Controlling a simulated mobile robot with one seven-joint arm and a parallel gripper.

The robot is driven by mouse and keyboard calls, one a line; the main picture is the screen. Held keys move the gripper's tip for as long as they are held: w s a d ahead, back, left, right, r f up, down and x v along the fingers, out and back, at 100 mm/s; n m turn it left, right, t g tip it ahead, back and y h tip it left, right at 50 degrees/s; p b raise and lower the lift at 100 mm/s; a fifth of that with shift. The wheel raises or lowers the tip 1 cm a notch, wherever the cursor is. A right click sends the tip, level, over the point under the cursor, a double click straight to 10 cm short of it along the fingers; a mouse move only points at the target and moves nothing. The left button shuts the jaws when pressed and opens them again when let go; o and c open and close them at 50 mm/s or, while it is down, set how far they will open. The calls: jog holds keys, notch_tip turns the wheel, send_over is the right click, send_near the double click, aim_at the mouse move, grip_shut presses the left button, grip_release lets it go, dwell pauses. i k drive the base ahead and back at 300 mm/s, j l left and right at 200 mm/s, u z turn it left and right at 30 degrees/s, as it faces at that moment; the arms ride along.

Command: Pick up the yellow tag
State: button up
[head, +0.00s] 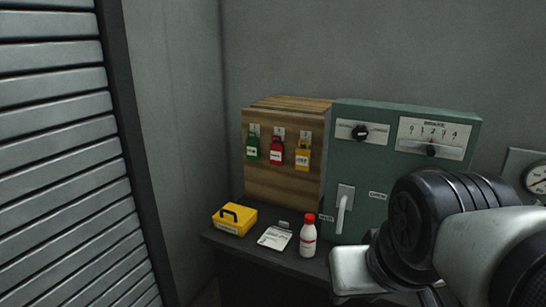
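The yellow tag (302,158) hangs on the front of a wooden board box (285,187), the rightmost of three tags in a row. It has a pale label and hangs from a small white hook plate. To its left hang a red tag (276,154) and a green tag (253,151). My arm fills the lower right of the head view. My gripper's fingers cannot be made out there, so whether they are open or shut does not show. The visible arm parts are well apart from the yellow tag in the picture.
A green control cabinet (350,218) with a dial, slider and lever handle (343,212) stands right of the board. On the dark table (222,243) are a yellow case (234,221), a paper (274,238) and a red-capped white bottle (308,238). A louvred shutter (60,160) stands left.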

aim_at(302, 155)
jog(key=i+j+z, duration=0.15)
jog(key=j, duration=0.35)
jog(key=i+j+z, duration=0.15)
jog(key=j, duration=0.4)
jog(key=i+j+z, duration=0.1)
jog(key=j, duration=0.4)
jog(key=j+z, duration=0.15)
jog(key=j, duration=0.4)
jog(key=i, duration=0.05)
